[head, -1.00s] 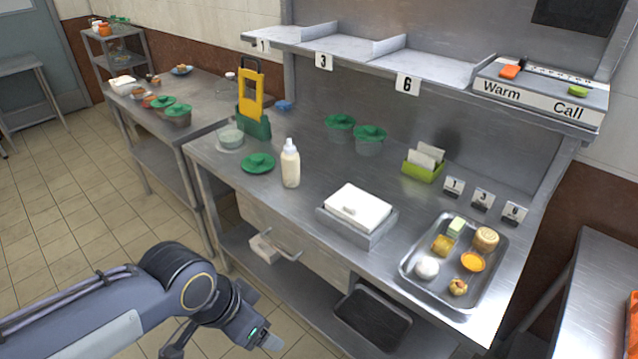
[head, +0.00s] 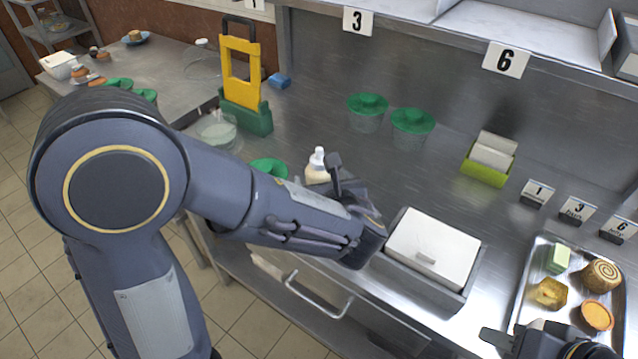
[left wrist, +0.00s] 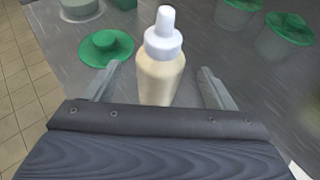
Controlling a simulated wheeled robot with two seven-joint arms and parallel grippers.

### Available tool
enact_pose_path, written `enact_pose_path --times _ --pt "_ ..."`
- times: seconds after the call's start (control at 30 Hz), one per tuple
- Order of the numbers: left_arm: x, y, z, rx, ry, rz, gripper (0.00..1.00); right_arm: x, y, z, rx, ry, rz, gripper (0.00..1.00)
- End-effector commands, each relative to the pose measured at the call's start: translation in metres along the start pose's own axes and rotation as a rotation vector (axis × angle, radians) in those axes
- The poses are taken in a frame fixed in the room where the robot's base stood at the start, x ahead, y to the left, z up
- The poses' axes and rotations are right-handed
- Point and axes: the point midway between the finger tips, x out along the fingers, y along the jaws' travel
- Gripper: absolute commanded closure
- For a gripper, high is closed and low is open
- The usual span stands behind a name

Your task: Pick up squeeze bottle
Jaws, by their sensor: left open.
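The squeeze bottle (head: 317,168), cream-coloured with a white cap and nozzle, stands upright on the steel counter. In the head view its lower part is hidden behind my left gripper (head: 338,176). In the left wrist view the bottle (left wrist: 162,72) stands between the two spread fingers of my left gripper (left wrist: 160,86), with a gap on each side. The left gripper is open and holds nothing. Part of my right gripper (head: 498,338) shows at the bottom right edge, near the metal tray. Its jaws are not clear.
A green lid (left wrist: 106,47) lies left of the bottle. A white-lidded box (head: 432,246) stands right of my left gripper. Green-lidded tubs (head: 411,128) and a lime holder (head: 484,172) stand behind. A yellow-and-green stand (head: 242,90) is back left. The tray (head: 523,296) holds food pieces.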

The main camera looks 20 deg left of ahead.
Motion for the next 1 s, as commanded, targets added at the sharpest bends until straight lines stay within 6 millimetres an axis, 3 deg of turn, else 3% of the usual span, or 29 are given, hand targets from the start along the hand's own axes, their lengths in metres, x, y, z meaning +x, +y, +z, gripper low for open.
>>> enact_pose_path --times 0.23,0.53,0.8,1.0 --pt "0.037 0.000 0.001 -0.001 0.001 0.004 0.23 0.001 0.000 0.000 0.000 0.000 0.000 0.64" --pt "0.043 -0.001 0.001 -0.003 0.001 0.002 0.23 0.001 0.000 0.000 0.000 0.000 0.000 0.64" --pt "0.043 -0.001 0.001 -0.003 0.002 0.002 0.57 0.001 0.000 0.000 0.000 0.000 0.000 0.64" --pt "0.042 -0.001 0.002 -0.003 0.001 0.002 0.59 0.001 0.000 0.000 0.000 0.000 0.000 0.64"
